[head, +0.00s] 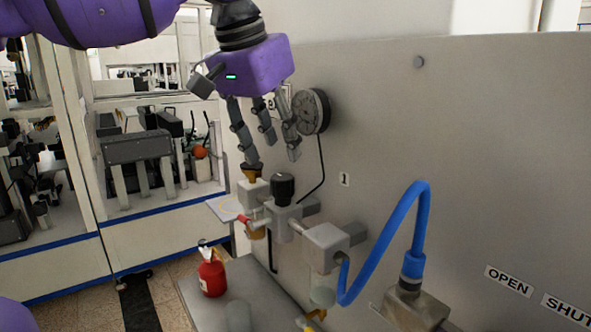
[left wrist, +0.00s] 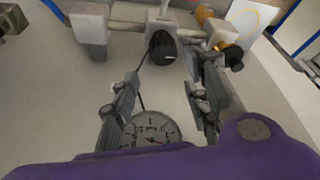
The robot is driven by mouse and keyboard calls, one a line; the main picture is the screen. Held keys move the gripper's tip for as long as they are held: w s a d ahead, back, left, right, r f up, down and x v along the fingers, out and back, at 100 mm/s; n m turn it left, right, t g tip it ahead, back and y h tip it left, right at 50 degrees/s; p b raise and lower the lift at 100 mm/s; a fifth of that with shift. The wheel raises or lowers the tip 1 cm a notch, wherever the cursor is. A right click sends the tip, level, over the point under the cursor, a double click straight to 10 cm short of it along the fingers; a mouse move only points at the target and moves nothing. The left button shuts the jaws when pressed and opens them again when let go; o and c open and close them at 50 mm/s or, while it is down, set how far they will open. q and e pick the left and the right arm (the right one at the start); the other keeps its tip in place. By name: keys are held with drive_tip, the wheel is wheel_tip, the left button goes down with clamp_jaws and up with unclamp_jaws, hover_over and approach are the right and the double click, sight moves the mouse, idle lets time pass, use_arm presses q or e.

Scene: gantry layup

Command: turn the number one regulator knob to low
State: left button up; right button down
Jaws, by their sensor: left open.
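A black regulator knob (head: 284,188) stands upright on a grey block of the pipe assembly, left of a small plate marked 1 (head: 345,179). In the left wrist view the black knob (left wrist: 162,48) lies beyond the gap between my fingers, near the top. My left gripper (head: 270,152) is open and empty, above and slightly left of the knob and apart from it. Its open fingers also frame the gap in the left wrist view (left wrist: 166,88). The knob's setting is too small to read. My right gripper is not in view.
A round gauge (head: 312,111) on the grey panel (head: 450,130) is close beside my left fingers. A brass fitting (head: 251,173), a red-handled valve (head: 243,219) and a blue hose (head: 421,215) crowd the assembly. A red canister (head: 212,275) stands below.

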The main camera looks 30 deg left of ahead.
sight(283, 178)
use_arm(q)
wheel_tip(283, 178, down, 3)
drive_tip(key=shift+r, duration=0.2)
drive_tip(key=x, duration=0.3)
drive_tip(key=shift+w+f, duration=0.2)
drive_tip(key=shift+f, duration=0.05)
drive_tip(key=shift+w+f, duration=0.25)
drive_tip(key=shift+f, duration=0.1)
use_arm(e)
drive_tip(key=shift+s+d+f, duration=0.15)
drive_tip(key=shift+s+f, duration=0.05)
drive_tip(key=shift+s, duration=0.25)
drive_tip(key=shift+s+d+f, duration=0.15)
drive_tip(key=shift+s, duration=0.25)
use_arm(q)
drive_tip(key=shift+c, duration=0.4)
